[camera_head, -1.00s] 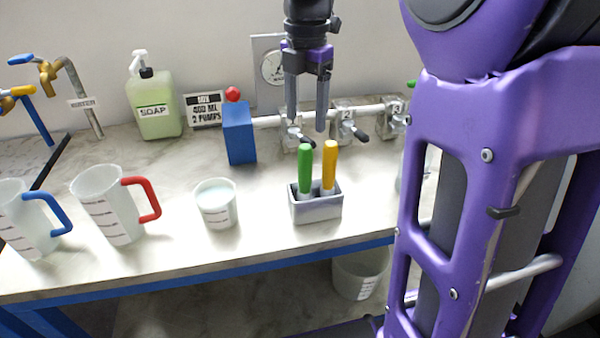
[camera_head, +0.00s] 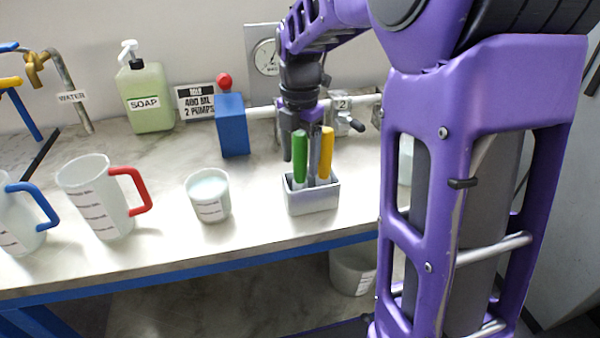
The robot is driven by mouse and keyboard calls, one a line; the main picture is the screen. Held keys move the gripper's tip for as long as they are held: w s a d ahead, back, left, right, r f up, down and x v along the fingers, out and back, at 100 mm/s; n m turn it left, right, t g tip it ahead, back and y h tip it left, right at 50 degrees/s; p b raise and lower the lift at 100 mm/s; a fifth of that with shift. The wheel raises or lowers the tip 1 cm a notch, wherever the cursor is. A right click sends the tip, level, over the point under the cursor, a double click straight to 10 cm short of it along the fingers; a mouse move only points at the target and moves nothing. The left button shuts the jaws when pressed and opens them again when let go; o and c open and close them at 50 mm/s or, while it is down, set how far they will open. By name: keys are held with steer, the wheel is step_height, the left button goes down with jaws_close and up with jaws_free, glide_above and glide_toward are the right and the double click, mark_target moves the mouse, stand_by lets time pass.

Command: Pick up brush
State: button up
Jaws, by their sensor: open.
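Two upright handles, one green (camera_head: 300,158) and one yellow (camera_head: 326,153), stand in a small grey holder (camera_head: 313,202) on the bench. They look like brush handles; their lower ends are hidden inside the holder. My gripper (camera_head: 300,168) is open and points down at the holder. One finger is left of the green handle and the other shows in the gap between the green and yellow handles. The green handle appears between the fingers. I cannot tell whether either finger touches a handle.
A white cup (camera_head: 208,196) and jugs with red (camera_head: 98,198) and blue handles stand to the left. Behind are a soap bottle (camera_head: 148,95), a blue block (camera_head: 231,125) and a pipe with valves. The bench's front edge (camera_head: 200,267) is close to the holder.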

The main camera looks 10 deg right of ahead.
jaws_close()
stand_by(0.3)
steer(key=shift+r, duration=0.1)
